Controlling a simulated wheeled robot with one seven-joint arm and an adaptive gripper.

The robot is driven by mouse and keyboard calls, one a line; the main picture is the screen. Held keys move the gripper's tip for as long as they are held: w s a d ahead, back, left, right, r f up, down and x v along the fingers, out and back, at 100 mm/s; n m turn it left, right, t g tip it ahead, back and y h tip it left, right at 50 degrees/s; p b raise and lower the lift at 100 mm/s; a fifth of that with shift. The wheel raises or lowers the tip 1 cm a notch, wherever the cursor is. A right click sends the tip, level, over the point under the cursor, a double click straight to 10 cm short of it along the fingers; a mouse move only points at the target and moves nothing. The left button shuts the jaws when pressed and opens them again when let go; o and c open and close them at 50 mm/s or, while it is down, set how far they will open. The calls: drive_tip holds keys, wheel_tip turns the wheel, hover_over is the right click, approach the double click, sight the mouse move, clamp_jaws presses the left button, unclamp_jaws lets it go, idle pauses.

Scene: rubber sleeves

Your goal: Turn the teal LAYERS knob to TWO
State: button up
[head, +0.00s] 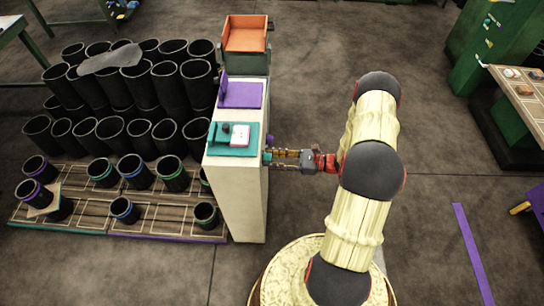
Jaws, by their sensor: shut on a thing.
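The teal LAYERS knob (266,157) shows as a small teal patch on the right side face of the cream cabinet (239,205). My gripper (273,155) reaches in from the right, level, with its fingertips at that face, and is shut on the teal knob. The fingers hide most of the knob. The knob's pointer, the word TWO and any other markings cannot be read from here. A small purple part (268,140) sits on the same face just above my fingers.
On the cabinet top lie a teal panel (222,150) and a purple tray (243,95); an orange bin (245,35) stands behind. Several black rubber sleeves (130,90) stand left, some on wooden pallets (150,222). Floor right of my arm is clear up to a purple strip (474,255).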

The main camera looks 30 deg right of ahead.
drive_tip(key=shift+r+m+g+p, duration=0.15)
drive_tip(key=shift+m+g+p, duration=0.25)
drive_tip(key=shift+m+p, duration=2.25)
drive_tip(key=shift+m+b, duration=0.55)
drive_tip(key=shift+m, duration=0.1)
drive_tip(key=o, duration=1.2)
drive_tip(key=shift+c, duration=0.2)
drive_tip(key=v, duration=1.2)
